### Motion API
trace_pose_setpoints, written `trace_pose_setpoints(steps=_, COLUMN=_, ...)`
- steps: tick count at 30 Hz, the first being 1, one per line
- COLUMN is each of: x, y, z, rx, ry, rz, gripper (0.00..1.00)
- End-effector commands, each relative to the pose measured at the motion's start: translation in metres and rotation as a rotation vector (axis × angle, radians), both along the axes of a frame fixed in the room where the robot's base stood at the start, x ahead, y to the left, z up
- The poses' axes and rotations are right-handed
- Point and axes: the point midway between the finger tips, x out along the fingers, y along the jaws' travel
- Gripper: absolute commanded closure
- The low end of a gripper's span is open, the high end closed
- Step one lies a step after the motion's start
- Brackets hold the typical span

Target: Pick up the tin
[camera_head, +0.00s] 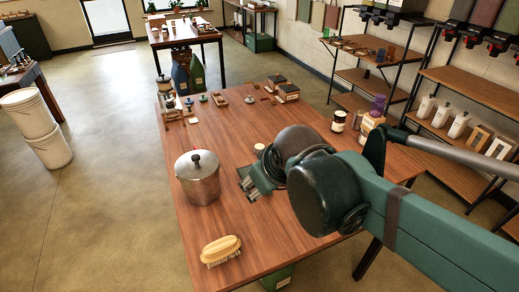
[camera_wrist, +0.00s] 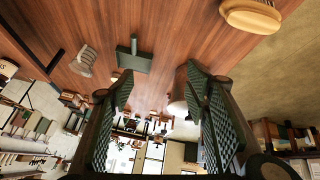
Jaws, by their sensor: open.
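A small pale-topped cylinder (camera_head: 259,149), which looks like a tin, stands on the wooden table just beyond my gripper (camera_head: 258,186). I cannot be sure it is the tin. A dark-lidded jar (camera_head: 338,121) stands farther off at the table's right side. In the wrist view, a small yellowish thing (camera_wrist: 115,77) beside my left-hand finger may be the same cylinder, partly hidden. My gripper is open above the table, and its two green fingers show wide apart in the wrist view (camera_wrist: 158,85). Nothing is seen between them in their grasp.
A lidded metal pot (camera_head: 198,182) stands left of my gripper. A brush (camera_head: 221,251) lies at the near edge. A dark green tool (camera_wrist: 128,58) lies close by. Several small items and boxes (camera_head: 288,93) sit at the table's far end. Table space left of the brush is narrow.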

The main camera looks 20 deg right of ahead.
Motion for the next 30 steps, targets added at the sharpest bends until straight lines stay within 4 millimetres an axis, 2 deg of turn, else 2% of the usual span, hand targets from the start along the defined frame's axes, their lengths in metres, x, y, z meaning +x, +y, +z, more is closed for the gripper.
trace_pose_setpoints(steps=3, x=0.018, y=-0.004, z=0.01, rx=-0.055, ry=0.017, rz=0.065, gripper=0.53)
trace_pose_setpoints(steps=13, x=0.065, y=-0.018, z=0.022, rx=-0.207, ry=0.073, rz=0.251, gripper=0.53)
trace_pose_setpoints(steps=30, x=0.151, y=-0.043, z=0.025, rx=-0.447, ry=0.182, rz=0.582, gripper=0.53)
